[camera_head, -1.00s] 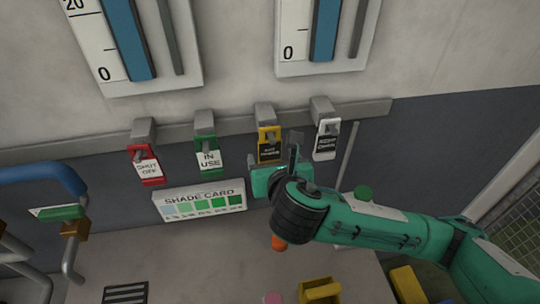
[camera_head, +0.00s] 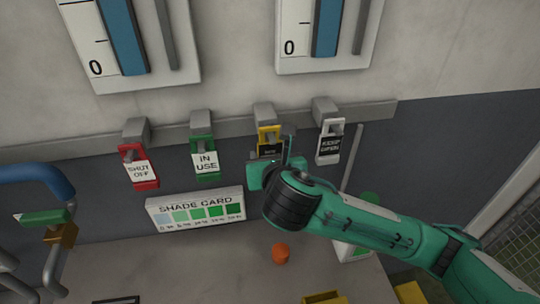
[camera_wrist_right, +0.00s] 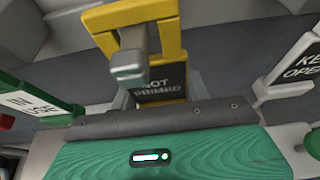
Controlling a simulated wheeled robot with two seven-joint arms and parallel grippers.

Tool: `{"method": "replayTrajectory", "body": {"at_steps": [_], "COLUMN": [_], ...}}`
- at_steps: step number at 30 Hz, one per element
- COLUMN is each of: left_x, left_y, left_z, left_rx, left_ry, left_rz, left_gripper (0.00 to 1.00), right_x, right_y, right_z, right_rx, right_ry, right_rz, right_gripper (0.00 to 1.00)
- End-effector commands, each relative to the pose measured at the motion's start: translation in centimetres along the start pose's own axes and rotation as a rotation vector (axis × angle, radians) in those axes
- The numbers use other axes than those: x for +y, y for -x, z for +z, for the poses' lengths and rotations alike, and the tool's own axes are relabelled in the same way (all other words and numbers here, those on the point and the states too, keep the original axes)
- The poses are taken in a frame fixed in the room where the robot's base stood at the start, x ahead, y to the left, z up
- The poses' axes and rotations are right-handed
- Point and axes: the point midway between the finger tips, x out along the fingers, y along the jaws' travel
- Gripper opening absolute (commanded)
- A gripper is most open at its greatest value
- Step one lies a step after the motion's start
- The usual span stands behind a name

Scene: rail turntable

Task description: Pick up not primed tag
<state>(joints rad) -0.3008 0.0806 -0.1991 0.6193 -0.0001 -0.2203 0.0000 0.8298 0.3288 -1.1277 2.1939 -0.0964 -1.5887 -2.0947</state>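The not primed tag (camera_head: 268,136) has a yellow frame and a black label. It hangs from a grey peg on the wall rail, between the green and white tags. My right gripper (camera_head: 280,168) is just in front of it and covers the lower part of the label. In the right wrist view, the tag's yellow frame (camera_wrist_right: 172,40) surrounds the peg, with the label behind my gripper's dark, rough edge. The label's lower part is hidden there. I cannot see both fingertips clearly or tell whether they touch the tag. My left gripper is not in view.
The red shut off tag (camera_head: 140,168), green in use tag (camera_head: 204,160) and white-framed tag (camera_head: 330,142) hang nearby. A shade card (camera_head: 197,208) stands below. An orange object (camera_head: 281,253) lies on the grey surface. Blue pipework (camera_head: 35,178) is at left.

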Motion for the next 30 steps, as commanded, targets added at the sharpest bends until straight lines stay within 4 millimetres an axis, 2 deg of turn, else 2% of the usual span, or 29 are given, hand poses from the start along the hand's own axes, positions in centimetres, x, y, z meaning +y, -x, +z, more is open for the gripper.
{"method": "replayTrajectory", "body": {"at_steps": [11, 21, 22, 30], "left_x": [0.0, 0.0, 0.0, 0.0], "left_y": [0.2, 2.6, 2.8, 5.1], "left_z": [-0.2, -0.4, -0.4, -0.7], "left_rx": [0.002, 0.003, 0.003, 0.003], "left_ry": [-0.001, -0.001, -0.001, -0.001], "left_rz": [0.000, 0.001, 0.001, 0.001], "left_gripper": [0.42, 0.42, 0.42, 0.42], "right_x": [0.0, 0.0, 0.0, 0.0], "right_y": [0.1, 0.8, 1.0, 7.0], "right_z": [0.1, 1.8, 1.7, -0.8], "right_rx": [0.001, 0.001, 0.002, 0.004], "right_ry": [0.000, 0.002, 0.002, 0.003], "right_rz": [-0.001, -0.001, 0.000, 0.003], "right_gripper": [0.25, 0.25, 0.25, 0.25]}}
